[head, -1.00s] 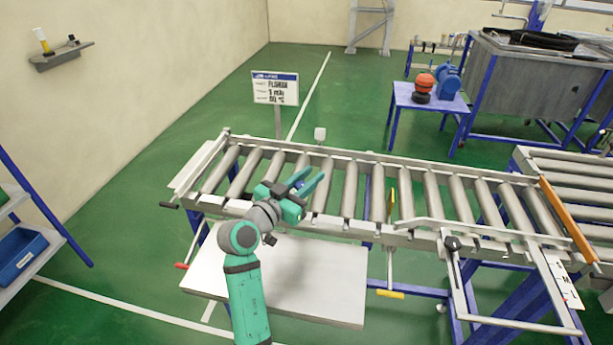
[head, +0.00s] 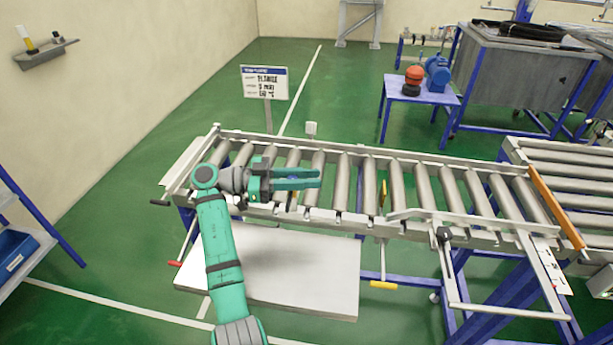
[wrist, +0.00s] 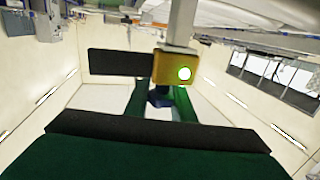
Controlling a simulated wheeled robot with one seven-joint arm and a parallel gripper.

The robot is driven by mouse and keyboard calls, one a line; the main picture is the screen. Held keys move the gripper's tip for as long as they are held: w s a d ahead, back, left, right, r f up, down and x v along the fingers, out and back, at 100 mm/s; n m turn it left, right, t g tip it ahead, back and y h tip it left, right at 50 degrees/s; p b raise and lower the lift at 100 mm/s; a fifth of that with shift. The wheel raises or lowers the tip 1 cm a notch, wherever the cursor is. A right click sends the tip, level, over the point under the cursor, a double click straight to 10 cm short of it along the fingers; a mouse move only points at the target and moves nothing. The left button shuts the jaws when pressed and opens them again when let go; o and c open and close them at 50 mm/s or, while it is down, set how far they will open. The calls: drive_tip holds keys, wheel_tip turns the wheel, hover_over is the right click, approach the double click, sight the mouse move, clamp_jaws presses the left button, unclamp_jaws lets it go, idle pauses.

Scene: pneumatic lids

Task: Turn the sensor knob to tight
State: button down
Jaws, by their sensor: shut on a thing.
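In the wrist view, a yellow sensor box (wrist: 172,70) with a bright, green-ringed light hangs on a grey post. A dark blue knob (wrist: 159,97) shows just below it, between my two green fingers. My gripper (wrist: 161,103) is shut on this knob, and the fingers partly hide it. I cannot read whether the knob stands at tight. In the head view, my gripper (head: 318,178) lies over the left part of the roller conveyor, its fingers pointing right.
The roller conveyor (head: 343,184) runs across the middle, with a yellow-handled lever (head: 383,191) on its front side. A small white box on a post (head: 311,127) stands behind it. A sign (head: 264,83) stands behind its left end.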

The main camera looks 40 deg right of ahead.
drive_tip(key=shift+s+a+f+m+g+y, duration=0.1)
drive_tip(key=shift+s+m+g+y, duration=0.05)
drive_tip(key=shift+m+g+y, duration=0.35)
drive_tip(key=shift+s+a+m+g+y, duration=0.1)
drive_tip(key=shift+m+g+y, duration=0.3)
drive_tip(key=shift+g+y, duration=0.15)
drive_tip(key=c, duration=1.5)
unclamp_jaws()
drive_tip(key=v, duration=1)
drive_tip(key=shift+w+a, duration=0.3)
